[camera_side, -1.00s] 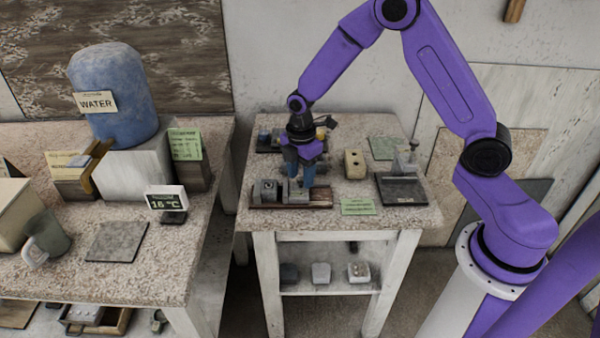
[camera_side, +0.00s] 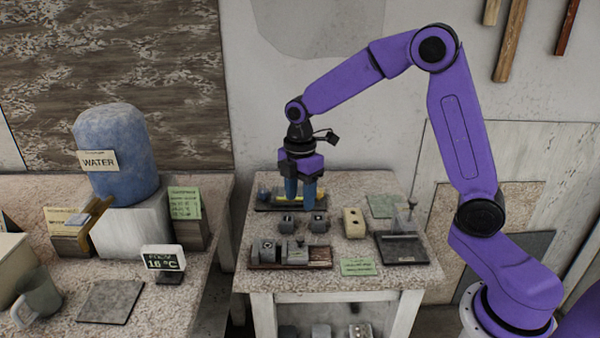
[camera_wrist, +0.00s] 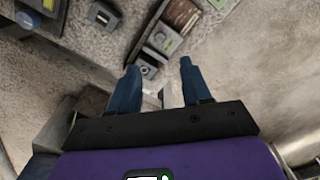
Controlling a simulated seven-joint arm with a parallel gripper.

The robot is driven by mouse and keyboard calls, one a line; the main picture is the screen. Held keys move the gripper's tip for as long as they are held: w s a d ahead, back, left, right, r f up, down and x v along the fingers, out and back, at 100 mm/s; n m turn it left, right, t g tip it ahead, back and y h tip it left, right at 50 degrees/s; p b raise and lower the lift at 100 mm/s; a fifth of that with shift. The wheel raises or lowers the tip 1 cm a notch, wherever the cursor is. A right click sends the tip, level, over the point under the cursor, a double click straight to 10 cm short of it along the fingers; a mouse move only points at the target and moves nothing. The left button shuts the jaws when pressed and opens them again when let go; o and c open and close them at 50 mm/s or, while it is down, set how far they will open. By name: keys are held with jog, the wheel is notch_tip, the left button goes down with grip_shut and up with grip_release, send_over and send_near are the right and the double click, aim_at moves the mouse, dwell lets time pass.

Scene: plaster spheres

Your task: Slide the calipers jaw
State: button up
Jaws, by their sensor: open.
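No part is plainly readable as calipers. A device with two grey blocks on a dark brown wooden base (camera_side: 319,257) lies at the front of the small table; its left block (camera_side: 264,252) has a round face and its right block (camera_side: 295,252) stands apart from it. I cannot tell whether this is the calipers. The base also shows at the top of the wrist view (camera_wrist: 179,17). My gripper (camera_side: 300,205) points down with blue fingers apart and empty, above and behind the device in the side view. In the wrist view my gripper (camera_wrist: 159,67) shows nothing held between its fingers.
Two small dark blocks (camera_side: 287,224) (camera_side: 319,224) sit behind the device. A tan block (camera_side: 354,223) and a dark plate with an upright post (camera_side: 402,249) stand to the right. A dark tray (camera_side: 262,206) lies behind. A green card (camera_side: 358,268) lies in front.

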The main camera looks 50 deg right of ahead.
notch_tip(320, 180, up, 6)
jog(key=shift+f, duration=0.15)
dwell(0.3)
jog(key=s+a+m, duration=0.2)
jog(key=s+a, duration=0.2)
jog(key=s, duration=1)
jog(key=s+d+f+m, duration=0.1)
jog(key=s, duration=0.7)
jog(key=s+d+f+m, duration=0.2)
jog(key=s, duration=0.6)
